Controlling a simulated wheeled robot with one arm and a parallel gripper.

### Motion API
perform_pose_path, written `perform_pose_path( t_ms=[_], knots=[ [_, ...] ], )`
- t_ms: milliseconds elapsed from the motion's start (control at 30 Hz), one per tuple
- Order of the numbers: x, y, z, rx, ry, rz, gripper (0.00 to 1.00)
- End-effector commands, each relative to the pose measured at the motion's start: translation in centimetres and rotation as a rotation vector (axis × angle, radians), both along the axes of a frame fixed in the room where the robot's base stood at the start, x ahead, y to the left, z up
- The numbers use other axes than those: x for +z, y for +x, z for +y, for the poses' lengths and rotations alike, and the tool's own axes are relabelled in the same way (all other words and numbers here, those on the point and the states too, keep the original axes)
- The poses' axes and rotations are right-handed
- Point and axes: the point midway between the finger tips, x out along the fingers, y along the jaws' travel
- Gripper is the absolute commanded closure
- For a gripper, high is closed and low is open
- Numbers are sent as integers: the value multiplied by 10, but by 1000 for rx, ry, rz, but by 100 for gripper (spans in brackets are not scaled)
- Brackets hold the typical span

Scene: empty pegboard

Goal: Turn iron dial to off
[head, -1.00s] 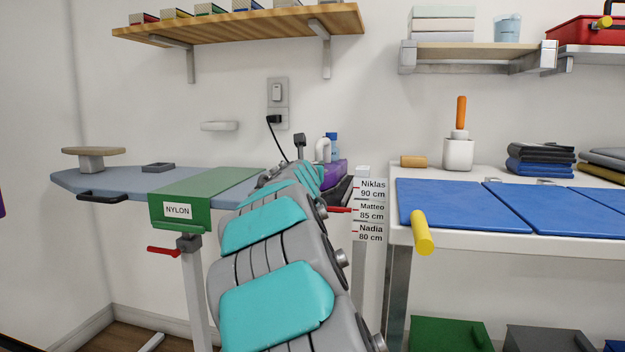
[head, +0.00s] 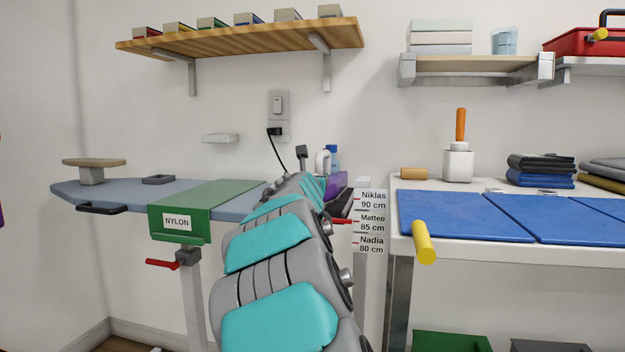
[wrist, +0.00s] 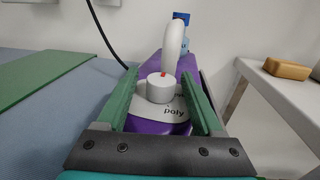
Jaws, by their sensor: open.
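The purple iron (wrist: 150,126) stands at the right end of the ironing board, with a white handle and a black cord. In the head view only part of the iron (head: 336,184) shows behind my arm. Its white dial (wrist: 160,88) has a red mark on the far side and sits on a light plate reading "poly"; other lettering is partly hidden. My gripper (wrist: 162,100) is open, its green fingers on either side of the dial. I cannot tell whether they touch it. In the head view my arm hides the gripper.
The blue-grey ironing board (head: 130,196) carries a green cloth (head: 205,204) labelled NYLON. A height sign (head: 372,220) and a white table (head: 480,244) stand to the right. A wooden block (wrist: 287,69) lies on that table. The cord runs to a wall socket (head: 278,118).

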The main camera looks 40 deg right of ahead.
Motion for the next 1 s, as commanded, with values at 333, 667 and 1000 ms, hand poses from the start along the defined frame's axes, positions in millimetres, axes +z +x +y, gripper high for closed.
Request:
perform_pose_path(
  t_ms=[333,667,1000],
  knots=[
    [0,-14,13,0,-3,-2,32],
    [-1,-46,40,-1,-2,1,32],
    [0,-59,52,0,-1,-1,32]
  ],
)
